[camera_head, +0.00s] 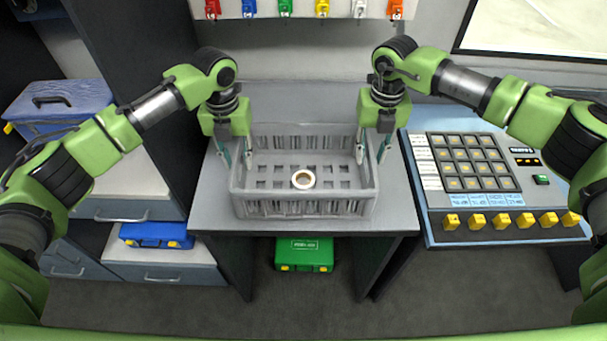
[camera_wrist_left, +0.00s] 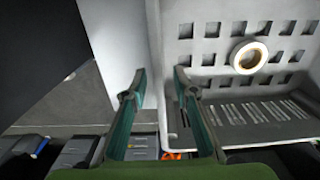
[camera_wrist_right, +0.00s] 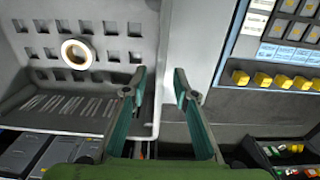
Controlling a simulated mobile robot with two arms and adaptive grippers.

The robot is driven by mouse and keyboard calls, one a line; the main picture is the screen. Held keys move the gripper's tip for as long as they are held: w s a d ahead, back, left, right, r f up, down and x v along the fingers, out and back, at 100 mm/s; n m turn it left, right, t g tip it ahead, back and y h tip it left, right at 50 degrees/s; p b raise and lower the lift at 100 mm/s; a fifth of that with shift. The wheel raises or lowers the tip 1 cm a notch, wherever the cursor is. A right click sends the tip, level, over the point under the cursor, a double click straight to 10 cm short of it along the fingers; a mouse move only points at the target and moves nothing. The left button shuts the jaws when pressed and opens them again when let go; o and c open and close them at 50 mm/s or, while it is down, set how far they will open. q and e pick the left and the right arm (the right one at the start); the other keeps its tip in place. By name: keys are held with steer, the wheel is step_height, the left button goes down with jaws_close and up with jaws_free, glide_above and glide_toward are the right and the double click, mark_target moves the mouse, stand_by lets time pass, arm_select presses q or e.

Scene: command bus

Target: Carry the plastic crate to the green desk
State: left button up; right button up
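The grey plastic crate (camera_head: 305,207) stands upright on a grey table (camera_head: 400,205), with a roll of tape (camera_head: 303,179) inside on its slotted floor. My left gripper (camera_head: 236,158) is open at the crate's left side wall. In the left wrist view its fingers (camera_wrist_left: 157,82) are apart, one on each side of that wall. My right gripper (camera_head: 372,152) is open at the right side wall. In the right wrist view its fingers (camera_wrist_right: 160,80) are apart, on either side of the wall. I cannot tell whether any finger touches the crate. I see no green desk.
A button console (camera_head: 480,185) with yellow switches stands close on the right. A green case (camera_head: 304,254) is under the table. A blue case (camera_head: 155,235) and a blue box (camera_head: 60,103) are on the left. Coloured hooks hang on the back wall. Grey floor shows in front.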

arm_select(q)
steer(key=shift+s, duration=0.1)
arm_select(e)
steer(key=shift+s, duration=0.1)
arm_select(q)
jaws_close()
arm_select(e)
jaws_close()
arm_select(q)
steer(key=shift+r, duration=0.15)
arm_select(e)
steer(key=shift+r, duration=0.2)
